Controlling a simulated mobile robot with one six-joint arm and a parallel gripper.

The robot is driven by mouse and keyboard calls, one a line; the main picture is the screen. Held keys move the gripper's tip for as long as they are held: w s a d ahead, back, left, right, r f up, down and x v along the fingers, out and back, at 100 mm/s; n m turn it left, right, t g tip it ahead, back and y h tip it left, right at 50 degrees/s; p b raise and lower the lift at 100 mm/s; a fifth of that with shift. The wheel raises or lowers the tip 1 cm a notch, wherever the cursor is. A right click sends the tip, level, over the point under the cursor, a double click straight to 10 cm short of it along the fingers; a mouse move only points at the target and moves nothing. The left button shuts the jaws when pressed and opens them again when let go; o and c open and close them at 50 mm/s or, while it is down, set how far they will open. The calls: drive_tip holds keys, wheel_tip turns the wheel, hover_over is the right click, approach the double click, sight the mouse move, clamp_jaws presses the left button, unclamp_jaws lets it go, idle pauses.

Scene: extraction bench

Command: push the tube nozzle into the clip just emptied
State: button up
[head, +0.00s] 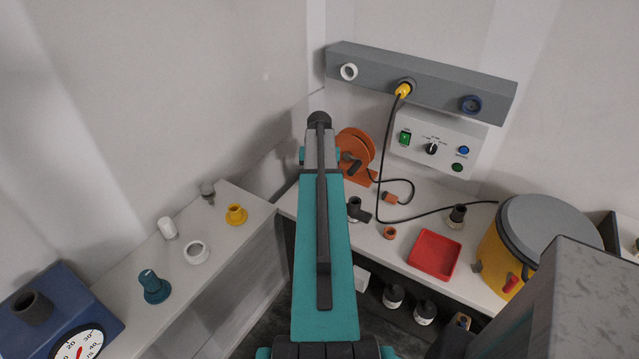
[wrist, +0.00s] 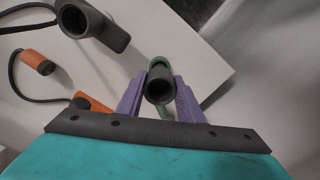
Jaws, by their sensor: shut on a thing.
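In the wrist view my gripper (wrist: 160,88) has its two purple fingers shut on a dark, hollow tube nozzle (wrist: 159,85). Its open round end faces the camera. The nozzle is held over or near the edge of the pale bench. A dark ring-shaped fitting (wrist: 73,19) stands apart from it at the upper left; I cannot tell whether it is the clip. In the head view my arm hides the gripper and the nozzle. No clip can be made out for sure.
An orange cable plug (wrist: 38,62) and its black cable lie left of my gripper. On the bench are an orange reel (head: 356,146), a red tray (head: 434,255) and a yellow drum (head: 492,260). A grey rail (head: 440,88) with ports hangs above. Small fittings stand on the left shelf (head: 225,262).

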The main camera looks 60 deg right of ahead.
drive_tip(key=shift+f+b, duration=0.35)
drive_tip(key=shift+f, duration=0.5)
drive_tip(key=o, duration=1.2)
drive_tip(key=shift+r, duration=0.1)
drive_tip(key=shift+r+b, duration=1.45)
drive_tip(key=shift+r, duration=5.35)
